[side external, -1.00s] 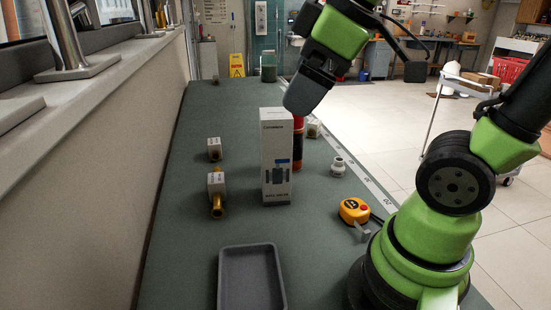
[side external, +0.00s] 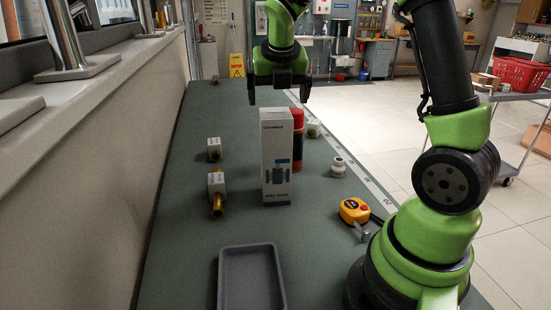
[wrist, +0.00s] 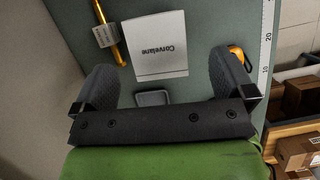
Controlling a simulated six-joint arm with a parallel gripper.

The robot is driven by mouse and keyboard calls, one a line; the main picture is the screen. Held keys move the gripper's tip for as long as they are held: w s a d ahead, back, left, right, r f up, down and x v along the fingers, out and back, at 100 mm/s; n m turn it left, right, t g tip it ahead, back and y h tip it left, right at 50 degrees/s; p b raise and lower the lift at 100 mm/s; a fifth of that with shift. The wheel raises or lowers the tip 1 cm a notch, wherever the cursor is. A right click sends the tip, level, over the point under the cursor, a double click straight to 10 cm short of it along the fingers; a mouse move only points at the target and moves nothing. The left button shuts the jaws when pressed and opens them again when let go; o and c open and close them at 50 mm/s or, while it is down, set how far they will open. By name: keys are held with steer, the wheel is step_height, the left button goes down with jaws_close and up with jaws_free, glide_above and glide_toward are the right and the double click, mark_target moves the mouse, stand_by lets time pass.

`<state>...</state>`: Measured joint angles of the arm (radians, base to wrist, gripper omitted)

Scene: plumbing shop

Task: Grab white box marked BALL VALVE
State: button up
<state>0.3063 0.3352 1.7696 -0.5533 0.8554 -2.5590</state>
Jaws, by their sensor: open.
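A tall white box (side external: 277,160) stands upright on the green bench mat, with a dark product picture and small lettering too fine to read surely. In the wrist view, the top of the white box (wrist: 158,52) reads "Convelane". My gripper (side external: 279,98) is open and empty, pointing down. It appears above and behind the box in the side view, its fingers apart and clear of it. In the wrist view, the box top lies mostly ahead of my gripper (wrist: 163,68), its near edge reaching toward the gap between the fingers.
A red-capped bottle (side external: 297,150) stands close behind the box. Labelled brass fittings (side external: 216,190) lie left. A white fitting (side external: 338,167) and yellow tape measure (side external: 353,211) are right. An empty grey tray (side external: 250,250) is in front, with bare mat around it.

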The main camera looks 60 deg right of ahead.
mark_target(276, 113)
steer(key=x, duration=0.4)
steer(key=a+x, duration=0.1)
steer(key=x, duration=0.1)
steer(key=shift+d+f, duration=0.1)
steer(key=shift+f, duration=0.25)
steer(key=shift+r, duration=0.1)
steer(key=c, duration=1.7)
